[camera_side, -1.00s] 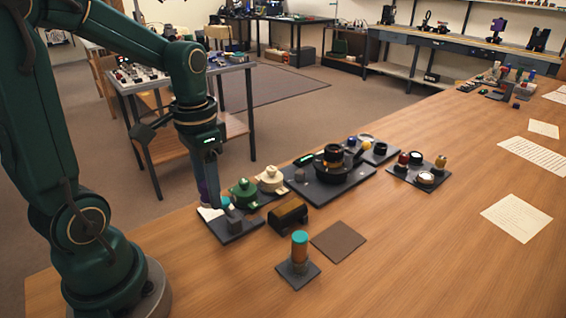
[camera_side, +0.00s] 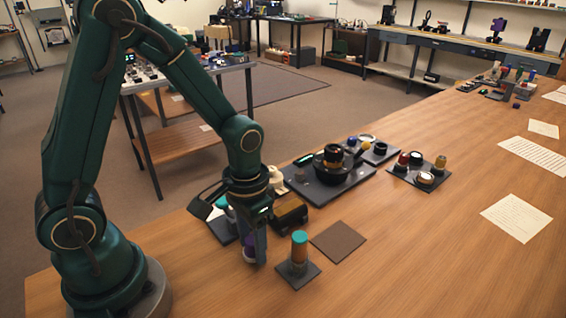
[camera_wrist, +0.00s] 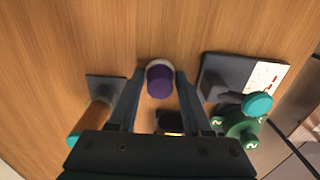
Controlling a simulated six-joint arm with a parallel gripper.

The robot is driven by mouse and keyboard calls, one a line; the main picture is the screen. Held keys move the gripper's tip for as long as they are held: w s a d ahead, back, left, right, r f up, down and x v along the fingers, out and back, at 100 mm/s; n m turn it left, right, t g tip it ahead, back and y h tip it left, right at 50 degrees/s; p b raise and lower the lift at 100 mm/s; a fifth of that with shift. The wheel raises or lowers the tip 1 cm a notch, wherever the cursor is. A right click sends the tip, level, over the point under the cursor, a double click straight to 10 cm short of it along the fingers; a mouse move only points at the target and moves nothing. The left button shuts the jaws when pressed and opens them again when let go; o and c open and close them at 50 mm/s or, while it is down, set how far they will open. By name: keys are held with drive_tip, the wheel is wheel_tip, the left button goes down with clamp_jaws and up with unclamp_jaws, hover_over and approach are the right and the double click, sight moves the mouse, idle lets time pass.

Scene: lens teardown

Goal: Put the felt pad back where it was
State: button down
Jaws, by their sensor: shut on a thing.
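My gripper (camera_side: 252,258) is shut on a small round piece with a purple top (camera_wrist: 160,82) and a pale rim, likely the felt pad. In the side view the purple piece (camera_side: 249,246) shows between the fingers, low over bare wood; I cannot tell whether it touches the table. In the wrist view it sits between the two fingertips (camera_wrist: 158,76). A dark tray with a white printed card (camera_wrist: 268,74) lies to the right in the wrist view; in the side view the tray (camera_side: 222,231) is partly hidden behind my gripper.
A teal-topped cylinder (camera_side: 299,250) stands on a square base close right of my gripper. A brown square mat (camera_side: 338,241) lies beyond it. A dark block (camera_side: 290,214), a green piece (camera_wrist: 240,124) and a large parts tray (camera_side: 326,190) are nearby. Wood in front is clear.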

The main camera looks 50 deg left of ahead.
sight(252, 240)
drive_tip(key=shift+f, duration=0.15)
drive_tip(key=shift+c, duration=1.7)
unclamp_jaws()
wheel_tip(252, 240, up, 12)
drive_tip(key=s+r+t, duration=0.3)
drive_tip(key=s+t, duration=0.2)
drive_tip(key=s, duration=0.1)
drive_tip(key=shift+s+t, duration=0.2)
drive_tip(key=shift+t, duration=0.1)
drive_tip(key=shift+r, duration=0.1)
